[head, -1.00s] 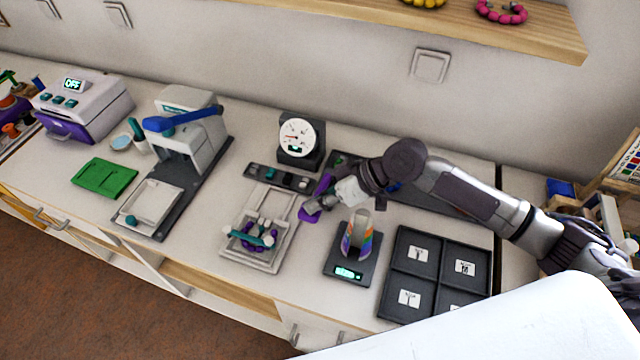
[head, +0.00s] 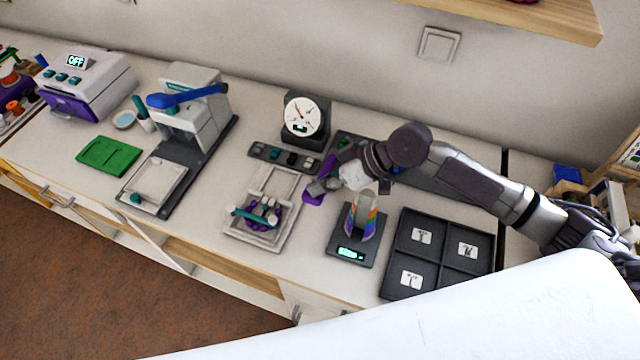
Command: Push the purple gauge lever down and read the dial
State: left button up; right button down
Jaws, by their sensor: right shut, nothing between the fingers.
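The gauge's white round dial (head: 302,117) sits in a dark block at the back of the counter. It has a dark needle and a small lit readout, too small to read. A purple piece, which looks like the lever (head: 314,196), shows in front of and to the right of the gauge. My right gripper (head: 318,187) is shut and empty, its fingers right over this purple piece. I cannot tell whether they touch. The gripper and wrist hide part of the lever and its mount. My left gripper is not in view.
A scale (head: 353,248) holding a striped rainbow piece stands close below my right wrist. A dark sorting tray (head: 440,250) is to the right. A press with a blue handle (head: 187,96) stands further left.

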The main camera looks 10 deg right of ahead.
jog(key=shift+s+d+r, duration=0.1)
jog(key=shift+d, duration=0.15)
jog(key=v, duration=1.1)
jog(key=shift+r, duration=0.2)
jog(key=shift+d, duration=0.1)
